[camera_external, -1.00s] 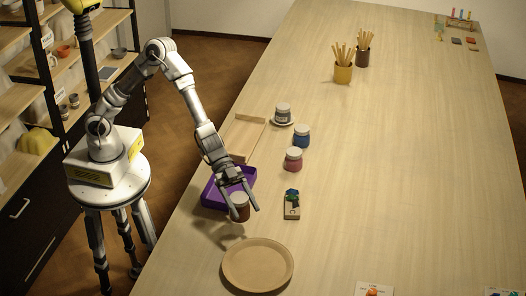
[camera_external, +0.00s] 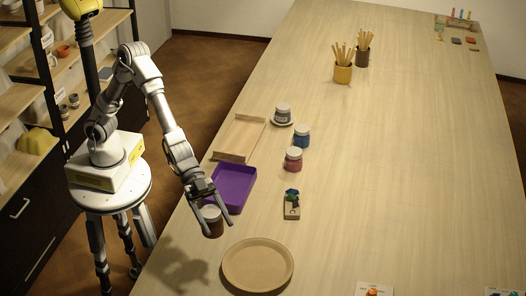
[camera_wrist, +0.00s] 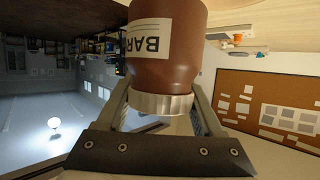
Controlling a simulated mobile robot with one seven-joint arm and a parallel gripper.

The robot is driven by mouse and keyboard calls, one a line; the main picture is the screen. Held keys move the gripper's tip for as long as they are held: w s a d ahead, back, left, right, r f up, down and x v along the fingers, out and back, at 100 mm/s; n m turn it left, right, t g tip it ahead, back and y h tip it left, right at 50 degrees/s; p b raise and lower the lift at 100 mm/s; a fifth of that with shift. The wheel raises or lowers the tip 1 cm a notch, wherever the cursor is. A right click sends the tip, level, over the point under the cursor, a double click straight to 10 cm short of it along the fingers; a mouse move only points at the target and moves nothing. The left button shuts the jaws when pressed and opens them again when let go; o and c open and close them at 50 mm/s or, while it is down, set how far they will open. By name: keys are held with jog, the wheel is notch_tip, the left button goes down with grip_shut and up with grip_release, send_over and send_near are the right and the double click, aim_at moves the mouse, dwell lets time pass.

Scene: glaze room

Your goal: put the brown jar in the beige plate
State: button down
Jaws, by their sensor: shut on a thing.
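The brown jar (camera_external: 212,220) is between the fingers of my gripper (camera_external: 207,212), at the left edge of the table in the external view. In the wrist view the jar (camera_wrist: 165,50) fills the top middle, with a pale label and a light lid clasped between my gripper's fingers (camera_wrist: 163,112). The gripper is shut on it. The beige plate (camera_external: 229,278) lies empty on the table, below and to the right of the jar. The jar looks held above table height, apart from the plate.
A purple tray (camera_external: 234,186) lies just above the gripper in the picture, with a wooden tray (camera_external: 238,138) beyond. A red jar (camera_external: 293,160), a blue jar (camera_external: 302,137) and a small block with coloured pieces (camera_external: 291,205) stand to the right. The table's middle is clear.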

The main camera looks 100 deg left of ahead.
jog(key=d, duration=0.4)
jog(key=p, duration=0.1)
send_over(255, 264)
notch_tip(255, 264, down, 6)
jog(key=f, duration=0.1)
jog(key=shift+w+a+f, duration=0.1)
jog(key=shift+f, duration=1.6)
jog(key=shift+f, duration=0.2)
jog(key=shift+c, duration=0.2)
grip_release()
